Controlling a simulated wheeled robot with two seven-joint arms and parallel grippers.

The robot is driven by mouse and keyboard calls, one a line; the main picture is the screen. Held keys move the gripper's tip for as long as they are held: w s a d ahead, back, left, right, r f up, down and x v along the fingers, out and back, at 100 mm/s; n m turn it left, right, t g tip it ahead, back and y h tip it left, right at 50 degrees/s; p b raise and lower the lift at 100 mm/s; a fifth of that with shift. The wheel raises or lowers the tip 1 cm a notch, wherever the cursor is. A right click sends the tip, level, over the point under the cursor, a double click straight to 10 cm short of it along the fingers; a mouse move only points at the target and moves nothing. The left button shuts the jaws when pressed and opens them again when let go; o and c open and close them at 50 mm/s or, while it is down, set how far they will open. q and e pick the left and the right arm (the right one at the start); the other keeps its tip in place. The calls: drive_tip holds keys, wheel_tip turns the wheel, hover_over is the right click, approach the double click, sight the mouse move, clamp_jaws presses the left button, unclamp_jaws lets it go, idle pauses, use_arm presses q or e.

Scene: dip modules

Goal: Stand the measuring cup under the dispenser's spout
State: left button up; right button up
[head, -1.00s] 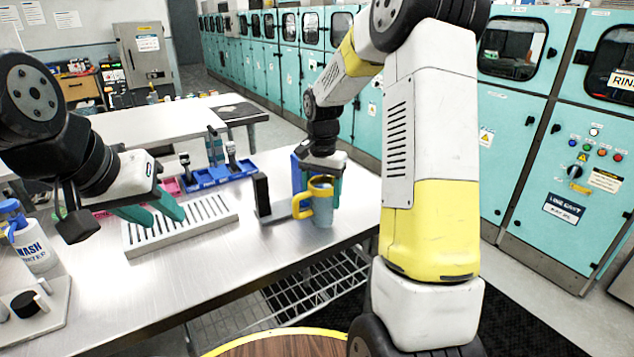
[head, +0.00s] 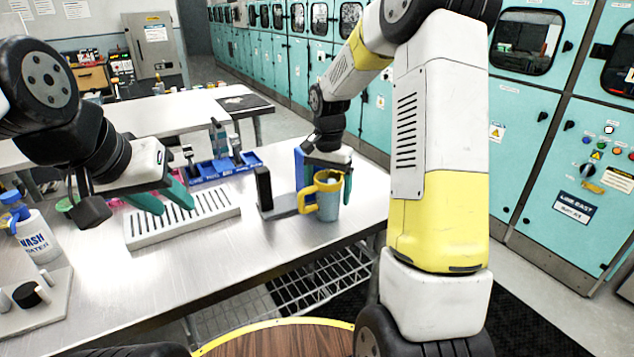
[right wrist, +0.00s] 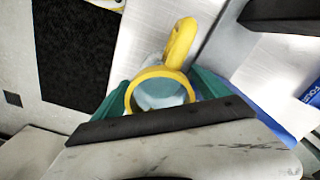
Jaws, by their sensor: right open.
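The measuring cup (head: 328,205) is grey-blue with a yellow rim and handle. It is upright near the right end of the steel table. My right gripper (head: 330,165) is at the cup, its green fingers open on either side of it. The cup also shows in the right wrist view (right wrist: 160,97), between the two fingers; contact cannot be told. My left gripper (head: 162,200) is open and empty above a white slotted rack. A white container marked WASH WATER (head: 38,243), with a blue top, stands at the far left; whether this is the dispenser is unclear.
A grey base with a black upright (head: 264,188) and a blue panel (head: 300,170) stands beside the cup. The slotted rack (head: 185,222) and a blue tray (head: 225,170) lie left of it. A pale board (head: 40,310) is front left. The table's front middle is clear.

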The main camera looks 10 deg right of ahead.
wheel_tip(320, 180, up, 12)
drive_tip(key=s+r+n+t, duration=0.3)
drive_tip(key=s+r, duration=0.4)
drive_tip(key=s, duration=0.4)
drive_tip(key=s+a+n+t+y, duration=0.1)
drive_tip(key=s+n, duration=0.1)
drive_tip(key=s, duration=0.4)
drive_tip(key=s+a+f+n+t+y, duration=0.1)
drive_tip(key=s+n+t, duration=0.1)
drive_tip(key=s, duration=0.5)
drive_tip(key=shift+f+n, duration=0.25)
drive_tip(key=shift+n, duration=0.15)
